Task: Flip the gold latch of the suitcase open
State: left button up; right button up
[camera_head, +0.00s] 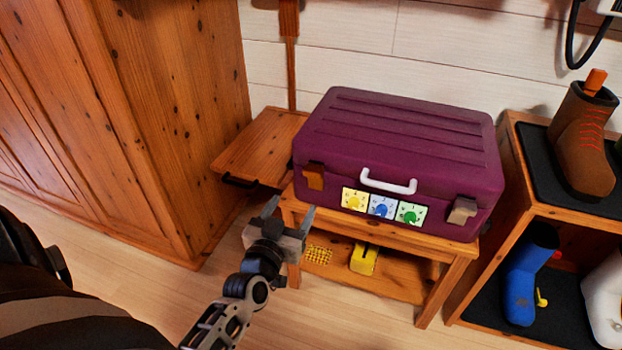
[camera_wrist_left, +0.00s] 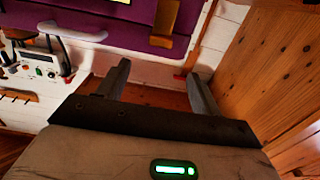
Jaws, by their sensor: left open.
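The purple suitcase (camera_head: 400,125) lies shut on a low wooden bench. Its gold-brown latch (camera_head: 314,176) is on the left of the front face, and a greyer latch (camera_head: 462,209) is on the right. The gold latch (camera_wrist_left: 166,17) also shows at the top of the left wrist view, beyond the fingertips. My left gripper (camera_head: 291,208) is open and empty, below and slightly left of the gold latch, apart from it. Its two fingers (camera_wrist_left: 158,77) show spread in the wrist view. My right gripper is not in view.
A white handle (camera_head: 388,184) and three coloured dials (camera_head: 382,206) sit between the latches. The wooden bench (camera_head: 448,272) has a lower shelf with a yellow box (camera_head: 364,258). A wooden cabinet (camera_head: 170,110) stands left, and a shoe shelf (camera_head: 500,205) stands close on the right.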

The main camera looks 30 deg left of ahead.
aim_at(311, 174)
pick_arm(q)
jog(key=b+x, duration=0.1)
jog(key=x, duration=0.9)
jog(key=shift+w+b, duration=0.1)
jog(key=shift+b, duration=0.3)
jog(key=shift+w+a, duration=0.1)
jog(key=shift+w, duration=0.5)
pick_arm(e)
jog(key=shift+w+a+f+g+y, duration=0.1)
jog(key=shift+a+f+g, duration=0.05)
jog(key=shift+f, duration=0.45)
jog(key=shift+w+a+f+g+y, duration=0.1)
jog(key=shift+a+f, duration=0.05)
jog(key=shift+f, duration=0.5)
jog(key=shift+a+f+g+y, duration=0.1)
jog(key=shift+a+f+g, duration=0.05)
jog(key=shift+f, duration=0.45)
